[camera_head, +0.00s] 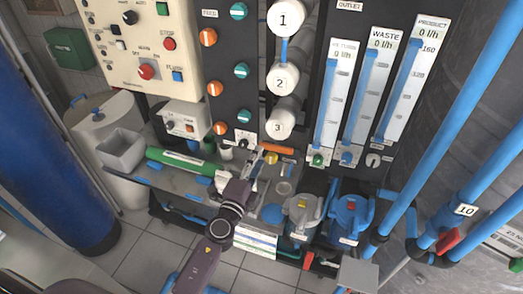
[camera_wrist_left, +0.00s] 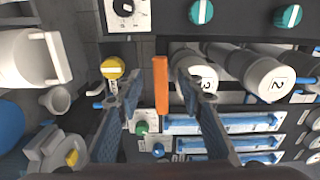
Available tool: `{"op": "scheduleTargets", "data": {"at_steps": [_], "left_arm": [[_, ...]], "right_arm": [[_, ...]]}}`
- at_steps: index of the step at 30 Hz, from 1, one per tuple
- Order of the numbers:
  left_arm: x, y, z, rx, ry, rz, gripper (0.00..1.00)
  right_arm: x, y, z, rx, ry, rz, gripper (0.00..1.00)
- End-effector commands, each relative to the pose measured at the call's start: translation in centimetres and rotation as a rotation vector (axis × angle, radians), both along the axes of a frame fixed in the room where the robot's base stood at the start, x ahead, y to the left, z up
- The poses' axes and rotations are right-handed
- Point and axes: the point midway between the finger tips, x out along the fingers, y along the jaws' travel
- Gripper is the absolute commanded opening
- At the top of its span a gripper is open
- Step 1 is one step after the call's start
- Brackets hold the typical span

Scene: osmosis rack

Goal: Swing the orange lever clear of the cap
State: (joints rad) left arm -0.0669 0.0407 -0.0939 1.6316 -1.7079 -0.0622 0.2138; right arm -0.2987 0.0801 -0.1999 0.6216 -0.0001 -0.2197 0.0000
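The orange lever (camera_head: 277,150) is a bar at the foot of the dark panel, below the white cylinder marked 3. In the left wrist view the orange lever (camera_wrist_left: 160,85) shows between my fingers, with a gap on both sides. A round yellow cap (camera_head: 271,158) is just below the lever in the head view. In the wrist view the yellow cap (camera_wrist_left: 113,67) is left of the lever, beside my left-hand finger. My left gripper (camera_wrist_left: 158,78) is open. In the head view my left gripper (camera_head: 257,156) is beside the lever. The right gripper is not in view.
White numbered cylinders (camera_head: 283,81) stand above the lever. Flow meters (camera_head: 368,95) are to the right. A green cylinder (camera_head: 185,163) lies on the bench to the left. Grey and blue lidded housings (camera_head: 350,213) stand in front. A white knob box (camera_wrist_left: 127,14) is near the fingers.

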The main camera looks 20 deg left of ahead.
Motion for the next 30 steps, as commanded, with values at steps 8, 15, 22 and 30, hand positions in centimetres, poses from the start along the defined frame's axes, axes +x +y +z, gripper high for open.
{"op": "scheduleTargets", "data": {"at_steps": [8, 15, 22, 30], "left_arm": [[3.6, -0.1, 0.0, 0.000, 0.000, 0.000, 0.35], [4.5, -0.2, 0.0, -0.001, 0.001, 0.000, 0.35], [4.4, -0.1, -0.1, -0.001, 0.001, 0.001, 0.30], [4.4, -0.1, -0.1, -0.001, 0.001, 0.001, 0.01]], "right_arm": [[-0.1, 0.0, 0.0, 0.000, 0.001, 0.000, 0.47], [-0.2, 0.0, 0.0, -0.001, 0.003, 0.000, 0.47], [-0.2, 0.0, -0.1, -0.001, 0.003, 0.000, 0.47], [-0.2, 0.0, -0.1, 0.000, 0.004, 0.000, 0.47]]}}
